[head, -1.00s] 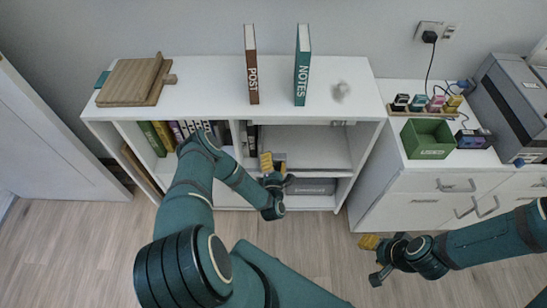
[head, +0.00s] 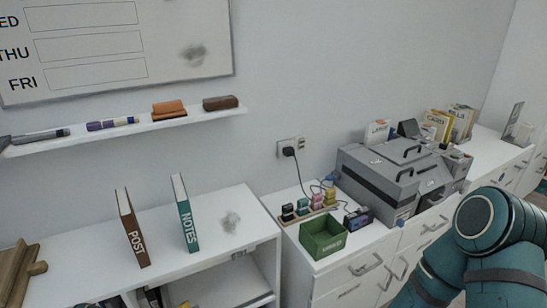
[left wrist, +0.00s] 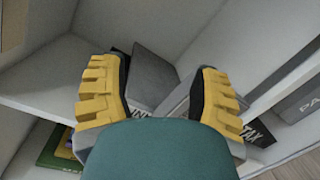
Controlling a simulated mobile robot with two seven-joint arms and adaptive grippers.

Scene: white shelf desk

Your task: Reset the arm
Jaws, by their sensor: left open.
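My left gripper (left wrist: 158,82) shows only in the left wrist view. Its two yellow ridged fingers are spread wide with nothing gripped between them. It faces the inside of a white shelf compartment, where dark folders (left wrist: 152,76) stand or lean beyond the fingers. A smooth teal shape, seemingly part of my own arm, covers the lower middle of that view. In the head view my right arm (head: 490,240) enters at the lower right. Its gripper is outside the picture, and my left arm does not show there.
A brown POST book (head: 132,228) and a teal NOTES book (head: 185,213) stand on the white shelf desk (head: 195,262). A green box (head: 323,238) and a grey printer (head: 385,178) occupy the right cabinet. A wall shelf (head: 130,130) hangs above. Cutting boards (head: 18,270) lie left.

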